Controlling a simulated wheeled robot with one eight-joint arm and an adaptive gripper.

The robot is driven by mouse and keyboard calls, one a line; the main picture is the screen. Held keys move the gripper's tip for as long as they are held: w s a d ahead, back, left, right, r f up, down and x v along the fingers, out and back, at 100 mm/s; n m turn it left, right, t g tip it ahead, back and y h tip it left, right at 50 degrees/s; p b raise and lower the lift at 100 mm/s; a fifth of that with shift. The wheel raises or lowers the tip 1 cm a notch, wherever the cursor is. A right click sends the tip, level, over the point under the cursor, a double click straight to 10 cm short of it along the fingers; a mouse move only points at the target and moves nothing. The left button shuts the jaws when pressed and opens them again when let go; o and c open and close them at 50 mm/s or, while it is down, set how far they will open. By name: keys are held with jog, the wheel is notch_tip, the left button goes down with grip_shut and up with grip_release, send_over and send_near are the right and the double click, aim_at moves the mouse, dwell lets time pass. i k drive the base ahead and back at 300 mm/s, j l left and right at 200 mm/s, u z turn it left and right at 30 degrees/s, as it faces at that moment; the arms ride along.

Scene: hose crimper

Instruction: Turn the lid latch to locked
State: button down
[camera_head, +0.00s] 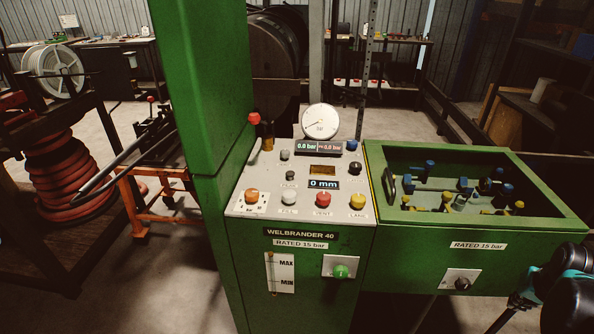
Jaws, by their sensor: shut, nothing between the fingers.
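A green test box (420,262) with a "RATED 15 bar" label stands right of the control panel. A dark knob (461,283) on a pale plate sits on its front face and looks like the lid latch; its markings are too small to read. The box top shows a framed opening with blue and yellow fittings inside and a black handle (391,186) at its left. I cannot tell whether a clear lid covers it. My gripper (503,318) is at the lower right, shut and empty, right of and below the knob, apart from it.
The control panel (240,207) carries several buttons, a round gauge (320,121), and displays reading 0.0 bar and 0 mm. A green knob (340,271) is on its front. A tall green column (205,90) stands left. Open floor shows behind the box.

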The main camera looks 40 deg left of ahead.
aim_at(355, 167)
jog(key=j+u, duration=0.15)
jog(key=u, duration=1.35)
jog(key=k+j, duration=0.15)
jog(key=k, duration=0.15)
jog(key=k+j, duration=0.2)
jog(key=i, duration=0.4)
